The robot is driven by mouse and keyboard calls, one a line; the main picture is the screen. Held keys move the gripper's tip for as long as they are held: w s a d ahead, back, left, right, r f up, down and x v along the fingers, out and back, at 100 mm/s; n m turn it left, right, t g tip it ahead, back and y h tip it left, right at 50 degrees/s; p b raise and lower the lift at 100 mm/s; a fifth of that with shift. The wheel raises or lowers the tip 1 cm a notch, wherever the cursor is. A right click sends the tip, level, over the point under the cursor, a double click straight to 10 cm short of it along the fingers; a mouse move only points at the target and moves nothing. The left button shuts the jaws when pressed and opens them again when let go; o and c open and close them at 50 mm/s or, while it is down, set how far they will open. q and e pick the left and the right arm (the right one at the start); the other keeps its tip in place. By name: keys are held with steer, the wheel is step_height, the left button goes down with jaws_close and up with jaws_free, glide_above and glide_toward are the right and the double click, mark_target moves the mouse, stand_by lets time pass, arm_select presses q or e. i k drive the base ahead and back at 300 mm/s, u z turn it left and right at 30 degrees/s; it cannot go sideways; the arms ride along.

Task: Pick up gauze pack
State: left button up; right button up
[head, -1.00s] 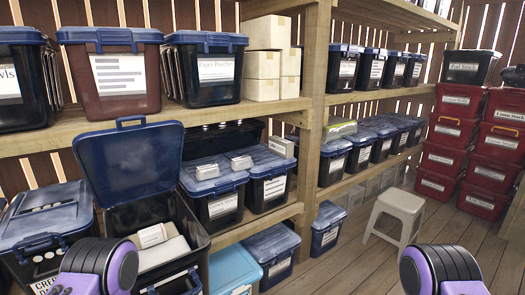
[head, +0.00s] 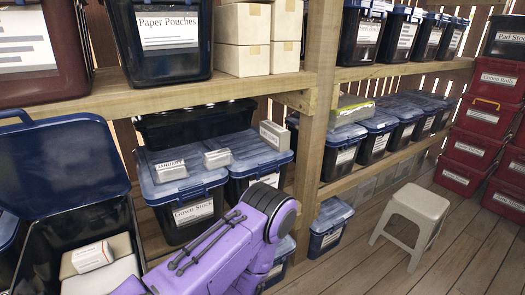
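No readable label says gauze, so I cannot tell for sure which item is the gauze pack. A small white box with printing (head: 93,256) lies on pale packs (head: 105,285) inside an open dark bin (head: 45,245) at the lower left. The bin's blue lid (head: 60,165) stands raised behind it. Small white-grey boxes lie on closed blue lids: one with printing (head: 170,171), one beside it (head: 217,158), and one upright (head: 273,135). My purple arm (head: 225,250) crosses the lower middle. Neither gripper shows.
A wooden post (head: 316,130) stands between shelf bays. The Gown Stock bin (head: 190,215) sits on the lower shelf, partly behind my arm. A grey stool (head: 412,215) stands on the floor at the right, near stacked red bins (head: 490,115). Floor between shelf and stool is clear.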

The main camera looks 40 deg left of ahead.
mark_target(214, 160)
steer(key=z, duration=0.15)
steer(key=i, duration=1)
steer(key=u, duration=0.55)
steer(key=i, duration=0.75)
steer(key=u, duration=0.65)
